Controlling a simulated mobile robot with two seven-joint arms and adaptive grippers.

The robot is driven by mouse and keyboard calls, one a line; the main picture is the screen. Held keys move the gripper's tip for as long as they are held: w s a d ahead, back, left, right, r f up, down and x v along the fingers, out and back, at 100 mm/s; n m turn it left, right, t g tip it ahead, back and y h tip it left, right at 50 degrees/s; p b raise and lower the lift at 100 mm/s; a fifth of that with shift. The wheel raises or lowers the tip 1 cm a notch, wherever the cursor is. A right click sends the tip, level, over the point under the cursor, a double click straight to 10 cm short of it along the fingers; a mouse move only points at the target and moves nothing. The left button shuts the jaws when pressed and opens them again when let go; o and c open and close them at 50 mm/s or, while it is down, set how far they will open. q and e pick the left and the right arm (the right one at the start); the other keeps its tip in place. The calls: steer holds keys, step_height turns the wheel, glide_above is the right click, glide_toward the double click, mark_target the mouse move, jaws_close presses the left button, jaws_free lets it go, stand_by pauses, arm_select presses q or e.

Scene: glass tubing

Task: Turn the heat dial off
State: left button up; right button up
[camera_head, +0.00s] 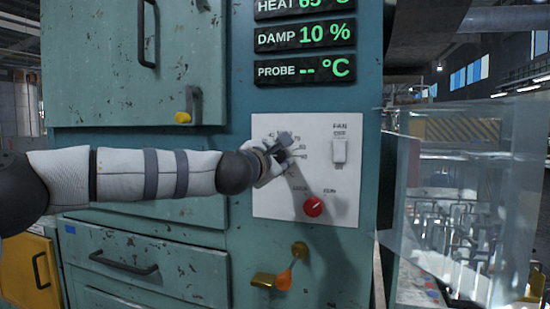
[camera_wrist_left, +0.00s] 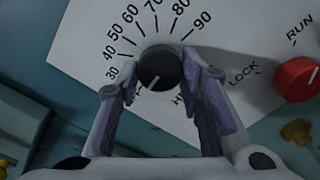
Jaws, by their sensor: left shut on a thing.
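The heat dial (camera_wrist_left: 160,68) is a round black knob on a white panel (camera_head: 262,200) with a printed scale from 30 to 90. Its white pointer line slants to the lower left in the wrist view, below the 30 mark; the label there is partly hidden. My left gripper (camera_wrist_left: 160,88) has one finger on each side of the dial and is shut on it. In the head view the left gripper (camera_head: 284,148) covers most of the dial. The heat display (camera_head: 305,6) is cut off at the top and reads about 65. My right gripper is in neither view.
A red knob (camera_head: 313,206) marked LOCK and RUN sits low on the panel. A white FAN switch (camera_head: 340,150) is at the upper right. An orange-tipped lever (camera_head: 284,279) sticks out below. A clear-walled bin (camera_head: 460,200) of glass pieces stands at right.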

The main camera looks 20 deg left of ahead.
arm_select(q)
steer(key=shift+d+r, duration=0.1)
steer(key=o, duration=1.2)
steer(key=shift+c, duration=0.2)
steer(key=s, duration=1.2)
steer(key=shift+a, duration=0.2)
